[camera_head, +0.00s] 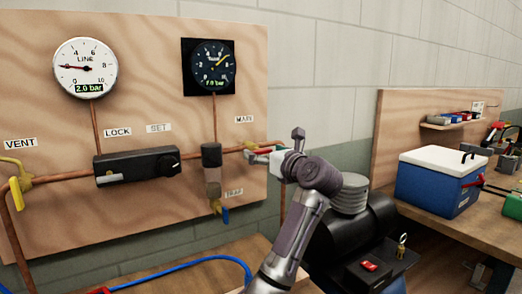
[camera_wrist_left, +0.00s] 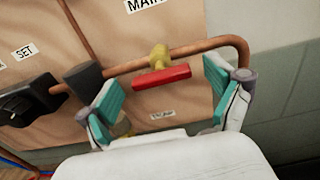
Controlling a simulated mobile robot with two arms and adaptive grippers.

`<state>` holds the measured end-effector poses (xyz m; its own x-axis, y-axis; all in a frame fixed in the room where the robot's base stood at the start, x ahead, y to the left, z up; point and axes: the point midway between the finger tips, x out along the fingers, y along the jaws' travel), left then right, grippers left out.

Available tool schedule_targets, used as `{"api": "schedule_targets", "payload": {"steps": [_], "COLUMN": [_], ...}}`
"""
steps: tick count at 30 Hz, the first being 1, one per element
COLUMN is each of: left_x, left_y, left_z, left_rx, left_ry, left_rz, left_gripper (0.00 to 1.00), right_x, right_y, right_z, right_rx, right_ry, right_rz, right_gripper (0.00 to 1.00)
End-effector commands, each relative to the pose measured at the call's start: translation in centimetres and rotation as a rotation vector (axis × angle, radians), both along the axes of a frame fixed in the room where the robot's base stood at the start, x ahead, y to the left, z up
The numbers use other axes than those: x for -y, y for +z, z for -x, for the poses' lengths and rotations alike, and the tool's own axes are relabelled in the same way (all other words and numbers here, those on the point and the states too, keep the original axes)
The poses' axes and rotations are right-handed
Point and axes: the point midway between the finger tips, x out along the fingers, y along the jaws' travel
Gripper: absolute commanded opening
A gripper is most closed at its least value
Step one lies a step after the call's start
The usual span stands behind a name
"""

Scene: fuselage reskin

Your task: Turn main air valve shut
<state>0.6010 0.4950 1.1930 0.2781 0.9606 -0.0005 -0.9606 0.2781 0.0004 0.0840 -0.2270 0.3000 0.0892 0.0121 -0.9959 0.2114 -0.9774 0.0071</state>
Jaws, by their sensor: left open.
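The main air valve shows in the left wrist view as a yellow body (camera_wrist_left: 159,56) on the copper pipe, with a red lever (camera_wrist_left: 161,77). The lever lies roughly along the pipe, below the MAIN label (camera_wrist_left: 145,4). My left gripper (camera_wrist_left: 160,88) is open, with one teal-padded finger on each side of the lever and no visible contact. In the head view, my left gripper (camera_head: 262,151) is at the pipe under the MAIN label (camera_head: 244,119) and mostly covers the valve. My right gripper is in neither view.
The LINE gauge (camera_head: 85,68) reads 2.0 bar; the dark gauge (camera_head: 209,67) appears to read 7.0 bar. A yellow VENT valve (camera_head: 16,185) is far left.

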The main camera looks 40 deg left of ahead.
Motion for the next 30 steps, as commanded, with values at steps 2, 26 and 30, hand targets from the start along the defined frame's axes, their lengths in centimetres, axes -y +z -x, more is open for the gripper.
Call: {"api": "schedule_targets", "payload": {"steps": [2, 26, 30], "left_x": [-0.9, -1.7, -1.7], "left_y": [0.1, 0.0, 0.0], "left_z": [-0.2, -0.5, -0.5], "left_rx": [-0.001, 0.000, -0.005], "left_ry": [0.002, 0.000, 0.000], "left_rz": [-0.001, 0.000, 0.000], "left_gripper": [0.92, 0.31, 0.31], "right_x": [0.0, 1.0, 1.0], "right_y": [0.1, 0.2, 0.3], "right_z": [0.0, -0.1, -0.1], "right_rx": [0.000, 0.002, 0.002], "right_ry": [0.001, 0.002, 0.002], "right_rz": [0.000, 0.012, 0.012], "right_gripper": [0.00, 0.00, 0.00]}}
